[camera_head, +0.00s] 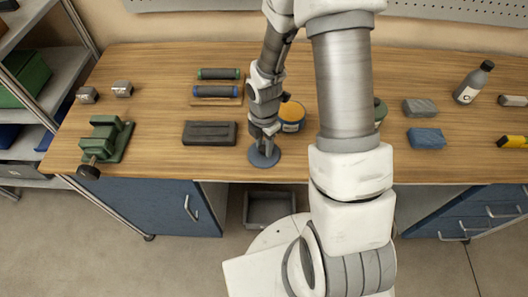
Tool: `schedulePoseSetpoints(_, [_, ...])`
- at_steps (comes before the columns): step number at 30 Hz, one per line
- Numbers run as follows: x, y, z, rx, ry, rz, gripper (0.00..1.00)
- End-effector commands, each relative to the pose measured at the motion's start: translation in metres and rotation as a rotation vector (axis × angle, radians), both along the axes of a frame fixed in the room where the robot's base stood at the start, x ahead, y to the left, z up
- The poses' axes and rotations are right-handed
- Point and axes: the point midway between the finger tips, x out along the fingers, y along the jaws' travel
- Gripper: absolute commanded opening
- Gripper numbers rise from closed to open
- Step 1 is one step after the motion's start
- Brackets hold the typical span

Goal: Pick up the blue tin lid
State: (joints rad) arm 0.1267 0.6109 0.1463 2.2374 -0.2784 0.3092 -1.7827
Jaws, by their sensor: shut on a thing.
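The blue tin lid (264,156) is a flat, round, grey-blue disc near the front edge of the wooden workbench. My gripper (264,147) points down over the middle of the lid and is shut on it. The fingertips are small in this view, and they cover part of the lid's top. I cannot tell whether the lid touches the bench or is slightly above it. A round tin with an orange-yellow top (291,115) stands just behind and to the right of my gripper.
A dark grey block (209,133) lies left of my gripper, with a green vise (106,140) farther left. Two rollers (217,84) lie behind on a board. Right of my arm are a grey block (420,108), a blue block (426,138) and a bottle (473,83).

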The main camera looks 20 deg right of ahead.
Motion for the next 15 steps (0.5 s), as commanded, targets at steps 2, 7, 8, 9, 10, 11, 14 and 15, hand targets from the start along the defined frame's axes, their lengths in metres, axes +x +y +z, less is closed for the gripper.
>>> schedulePoseSetpoints(2, [0.0000, 0.0000, 0.0001, 0.000, 0.000, 0.000, 0.00])
schedulePoseSetpoints(7, [0.0000, 0.0000, 0.0001, 0.000, 0.000, 0.000, 0.00])
schedulePoseSetpoints(8, [0.0000, 0.0000, 0.0001, 0.000, 0.000, 0.000, 0.00])
schedulePoseSetpoints(9, [0.0000, 0.0000, 0.0001, 0.000, 0.000, 0.000, 0.00])
schedulePoseSetpoints(10, [0.0000, 0.0000, 0.0001, 0.000, 0.000, 0.000, 0.00])
schedulePoseSetpoints(11, [0.0000, 0.0000, 0.0002, 0.000, 0.000, 0.000, 0.00])
schedulePoseSetpoints(14, [0.0001, 0.0000, 0.0017, 0.000, 0.000, 0.000, 0.00])
schedulePoseSetpoints(15, [0.0001, 0.0000, 0.0031, 0.000, -0.001, 0.000, 0.00])
